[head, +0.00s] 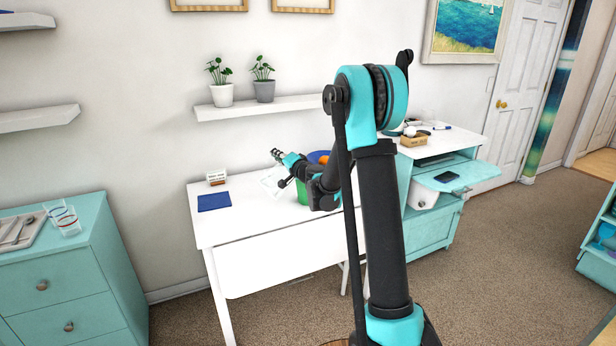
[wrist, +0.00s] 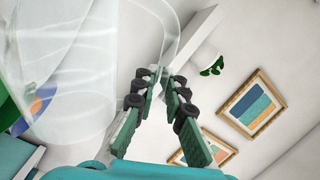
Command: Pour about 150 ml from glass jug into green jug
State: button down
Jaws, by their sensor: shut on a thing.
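My gripper (wrist: 160,75) is shut on the handle of the clear glass jug (wrist: 75,60), which fills the left of the wrist view. In the head view my gripper (head: 277,155) is over the white desk, and the glass jug (head: 272,182) is a faint clear shape beside it. The green jug (head: 302,192) stands on the desk, partly hidden by my arm. A green edge (wrist: 8,108) shows at the far left of the wrist view, partly behind the glass. I cannot tell the liquid level or whether any is flowing.
The white desk (head: 240,222) has a blue cloth (head: 214,201) and a small card (head: 216,178) at its left. An orange and blue thing (head: 318,157) is behind my arm. A shelf (head: 262,107) with two potted plants hangs above.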

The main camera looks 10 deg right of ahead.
aim_at(279, 172)
jog(key=shift+w+d+r+m, duration=0.15)
jog(key=shift+d+r+m, duration=0.05)
jog(key=shift+r+m, duration=0.2)
jog(key=shift+w+d+r+m+p, duration=0.15)
jog(key=shift+w+d+r+m, duration=0.1)
jog(key=shift+d+r+m, duration=0.2)
jog(key=shift+w+d+r+m+p, duration=0.15)
jog(key=shift+w+d+r+m, duration=0.15)
jog(key=shift+d+m, duration=0.2)
dwell(2.7)
jog(key=shift+s+a, duration=0.1)
jog(key=a+f+n, duration=0.1)
jog(key=s+a+f+n, duration=0.1)
jog(key=f+n, duration=0.1)
jog(key=shift+s+a+f, duration=0.1)
jog(key=shift+s+a, duration=0.2)
jog(key=shift+a, duration=0.1)
jog(key=shift+s+a+f+n, duration=0.2)
jog(key=shift+a+f+n, duration=0.15)
jog(key=shift+f+n, duration=0.4)
dwell(1.1)
